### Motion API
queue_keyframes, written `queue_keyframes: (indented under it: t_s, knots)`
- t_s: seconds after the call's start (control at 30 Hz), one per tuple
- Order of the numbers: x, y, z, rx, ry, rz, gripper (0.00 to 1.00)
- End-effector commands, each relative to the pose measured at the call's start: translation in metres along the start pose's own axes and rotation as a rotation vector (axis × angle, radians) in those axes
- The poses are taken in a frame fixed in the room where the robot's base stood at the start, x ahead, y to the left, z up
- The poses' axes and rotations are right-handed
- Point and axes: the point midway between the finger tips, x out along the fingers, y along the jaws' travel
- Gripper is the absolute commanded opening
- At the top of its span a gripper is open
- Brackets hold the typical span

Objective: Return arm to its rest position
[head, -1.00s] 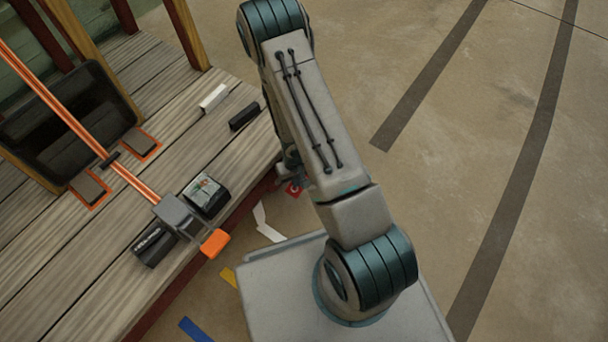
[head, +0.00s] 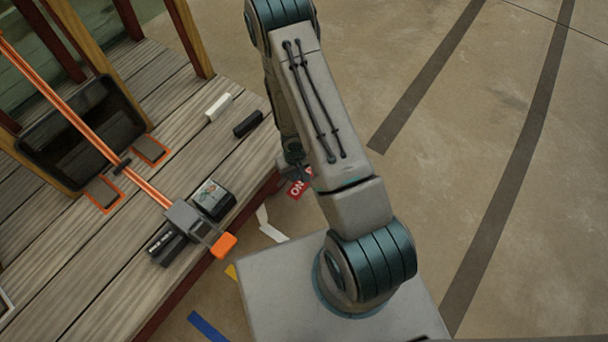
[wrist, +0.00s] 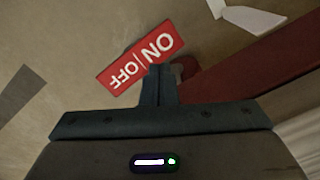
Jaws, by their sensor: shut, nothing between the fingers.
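My arm rises from my base in the head view and folds down on its left side. My gripper (wrist: 159,72) shows in the wrist view with its two fingers together and nothing between them. In the head view most of it is hidden behind the arm, near the table's edge. A red ON/OFF sign (wrist: 138,55) appears just past the fingertips in the wrist view. It also shows partly behind the gripper in the head view (head: 297,189). I cannot tell whether the fingers touch it.
A wooden table (head: 185,135) fills the left, its red-brown edge (wrist: 255,66) close to my gripper. On it are an orange-railed device (head: 185,218), a dark panel (head: 85,135), a black block (head: 248,123) and a white block (head: 218,106). Open floor (head: 440,200) lies right.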

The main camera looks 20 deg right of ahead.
Motion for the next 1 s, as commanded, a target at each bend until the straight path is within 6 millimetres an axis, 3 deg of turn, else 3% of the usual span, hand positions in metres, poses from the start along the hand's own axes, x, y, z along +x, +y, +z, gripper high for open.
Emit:
queue_keyframes:
  t_s: [0.67, 0.77, 0.83, 1.0]
  knots:
    - [-0.007, 0.001, -0.001, 0.000, 0.004, 0.003, 0.00]
    - [-0.028, 0.004, -0.008, 0.004, 0.023, 0.019, 0.00]
    - [-0.058, 0.009, -0.017, 0.009, 0.050, 0.042, 0.00]
    - [-0.161, 0.026, -0.039, 0.035, 0.127, 0.126, 0.00]
